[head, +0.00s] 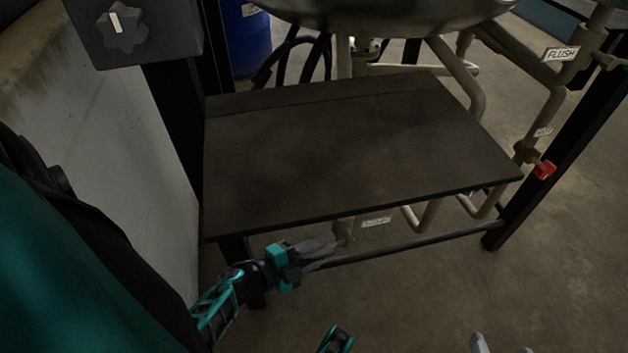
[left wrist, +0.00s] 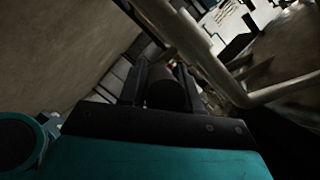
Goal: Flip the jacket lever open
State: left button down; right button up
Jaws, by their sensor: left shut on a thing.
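My left gripper (head: 318,248) reaches under the front edge of the dark shelf, its grey fingers near a pipe. In the left wrist view its fingers close around a dark rounded handle (left wrist: 168,92), which appears to be the jacket lever. In the head view the fingers and shelf hide the lever, so its angle is unclear. A small pale label (head: 376,221) hangs right of the fingers; its text is too small to read. My right gripper (head: 501,346) shows only as two grey fingertips, apart, at the bottom edge.
The dark shelf (head: 340,150) lies just above my left gripper. A low rail (head: 420,241) runs beside it. A red-handled valve (head: 544,170) and a FLUSH label (head: 561,53) are at the right. Open floor (head: 420,300) lies in front.

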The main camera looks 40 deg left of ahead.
jog(key=shift+r, duration=0.15)
